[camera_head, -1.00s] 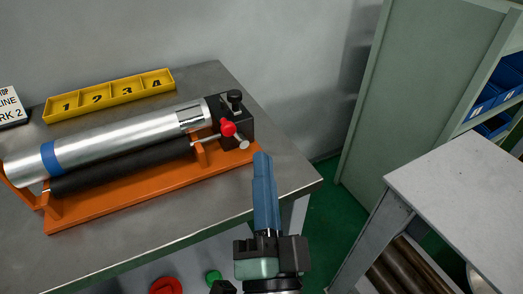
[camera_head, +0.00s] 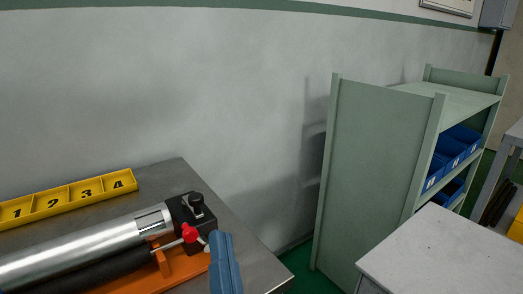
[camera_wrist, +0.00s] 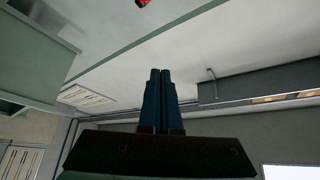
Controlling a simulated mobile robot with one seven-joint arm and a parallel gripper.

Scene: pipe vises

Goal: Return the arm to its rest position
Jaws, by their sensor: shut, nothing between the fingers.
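My gripper (camera_head: 224,243) shows at the bottom of the head view, its blue fingers pointing up and pressed together with nothing between them. In the wrist view the shut fingers (camera_wrist: 160,72) point toward the upper wall and ceiling. In the head view the fingers stand just right of the pipe vise's red-knobbed handle (camera_head: 189,233); I cannot tell whether they are apart in depth. The vise holds a silver pipe (camera_head: 85,246) on an orange base (camera_head: 190,266). The rest of my arm is out of the head view.
A yellow tray (camera_head: 68,198) with numbered compartments lies at the back of the metal table (camera_head: 238,242). A green shelf unit (camera_head: 375,170) with blue bins (camera_head: 455,150) stands right of it. A pale table (camera_head: 440,255) is at the lower right. Green floor shows between the tables.

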